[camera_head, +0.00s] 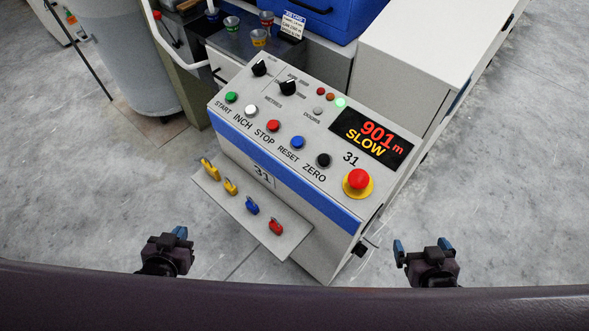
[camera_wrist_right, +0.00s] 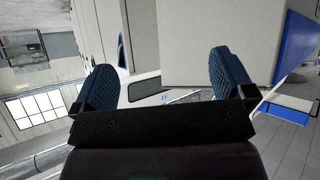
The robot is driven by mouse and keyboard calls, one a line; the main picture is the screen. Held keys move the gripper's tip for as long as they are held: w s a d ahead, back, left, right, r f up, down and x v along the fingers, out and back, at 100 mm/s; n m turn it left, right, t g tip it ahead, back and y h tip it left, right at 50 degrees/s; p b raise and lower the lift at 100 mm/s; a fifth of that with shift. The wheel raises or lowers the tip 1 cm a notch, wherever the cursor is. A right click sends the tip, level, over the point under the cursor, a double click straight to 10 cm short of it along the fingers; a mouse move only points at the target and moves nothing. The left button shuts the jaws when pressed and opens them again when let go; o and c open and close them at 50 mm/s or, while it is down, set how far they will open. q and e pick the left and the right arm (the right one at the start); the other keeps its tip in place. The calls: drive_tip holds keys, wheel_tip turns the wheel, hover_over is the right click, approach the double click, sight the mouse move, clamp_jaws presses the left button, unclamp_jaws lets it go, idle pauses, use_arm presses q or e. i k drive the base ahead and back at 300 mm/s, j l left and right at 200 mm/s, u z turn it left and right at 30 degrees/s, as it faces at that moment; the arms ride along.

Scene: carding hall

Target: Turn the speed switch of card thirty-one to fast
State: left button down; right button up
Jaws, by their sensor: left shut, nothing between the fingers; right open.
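The control box of card thirty-one (camera_head: 228,139) stands in front of me in the head view, with "31" on its panel and front. Two black rotary switches, an upper left one (camera_head: 260,67) and one to its lower right (camera_head: 287,87), sit at the panel's far side. Their small labels are too blurred to tell which is the speed switch. The display (camera_head: 371,138) reads "901 m" and "SLOW". My left gripper (camera_head: 180,234) is shut and empty, left of the box's near end. My right gripper (camera_head: 422,246) is open and empty, right of the box; its fingers also show in the right wrist view (camera_wrist_right: 165,78).
A red emergency button (camera_head: 358,180) and a row of coloured push buttons (camera_head: 273,126) share the panel. A shelf (camera_head: 290,241) with several coloured padlocks juts from the front. A grey can (camera_head: 135,60) stands at left, small cups (camera_head: 259,38) behind. Floor is clear on both sides.

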sight(259, 69)
drive_tip(key=k+j+u, duration=0.1)
drive_tip(key=j+u, duration=0.15)
drive_tip(key=k+j+u, duration=0.2)
drive_tip(key=i+j+u, duration=0.25)
drive_tip(key=i+j, duration=0.15)
drive_tip(key=j, duration=0.15)
